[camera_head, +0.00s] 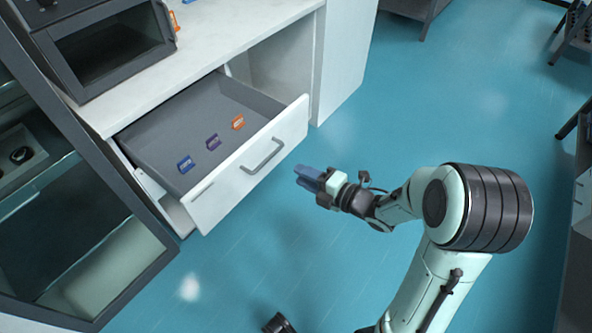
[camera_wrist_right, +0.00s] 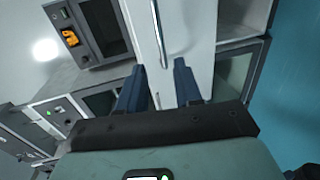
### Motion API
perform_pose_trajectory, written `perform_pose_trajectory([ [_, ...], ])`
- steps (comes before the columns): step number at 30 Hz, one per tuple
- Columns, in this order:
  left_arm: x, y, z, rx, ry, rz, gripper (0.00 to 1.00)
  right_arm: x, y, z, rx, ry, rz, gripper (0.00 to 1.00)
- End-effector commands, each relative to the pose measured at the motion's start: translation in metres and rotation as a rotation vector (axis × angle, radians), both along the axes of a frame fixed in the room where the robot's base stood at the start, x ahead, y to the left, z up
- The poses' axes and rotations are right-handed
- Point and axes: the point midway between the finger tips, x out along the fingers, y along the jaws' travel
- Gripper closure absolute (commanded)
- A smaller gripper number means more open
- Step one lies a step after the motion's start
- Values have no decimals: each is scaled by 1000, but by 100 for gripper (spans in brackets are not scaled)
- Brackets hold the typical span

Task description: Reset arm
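My right gripper (camera_head: 309,178) is in front of the open drawer, to the right of its handle, in the head view. In the right wrist view its two blue fingers (camera_wrist_right: 160,85) stand apart with nothing between them. The right arm is reached out over the floor from the lower right.
A white drawer (camera_head: 225,190) is pulled out under a white counter (camera_head: 230,30). It holds a blue item (camera_head: 186,164), a purple item (camera_head: 213,142) and an orange item (camera_head: 238,122). A dark glass-fronted cabinet (camera_head: 140,270) stands left. Teal floor (camera_head: 450,90) is clear behind the arm.

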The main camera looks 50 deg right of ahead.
Motion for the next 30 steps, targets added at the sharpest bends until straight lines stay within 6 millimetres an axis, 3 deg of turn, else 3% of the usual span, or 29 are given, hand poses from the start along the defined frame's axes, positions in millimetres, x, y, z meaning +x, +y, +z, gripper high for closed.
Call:
perform_pose_trajectory([
  [20, 0, 0, 0, 0, 1, 0, 57, 1, 0, -6, 26, 13, -8, 66],
  [23, 0, 0, 0, 0, 1, 0, 57, 10, 4, -32, 153, 77, -51, 66],
  [25, 0, 0, 0, 0, 1, 0, 57, 19, 9, -67, 313, 160, -117, 66],
  [30, 0, 0, 0, 0, 1, 0, 57, 24, 50, -184, 821, 454, -396, 66],
])
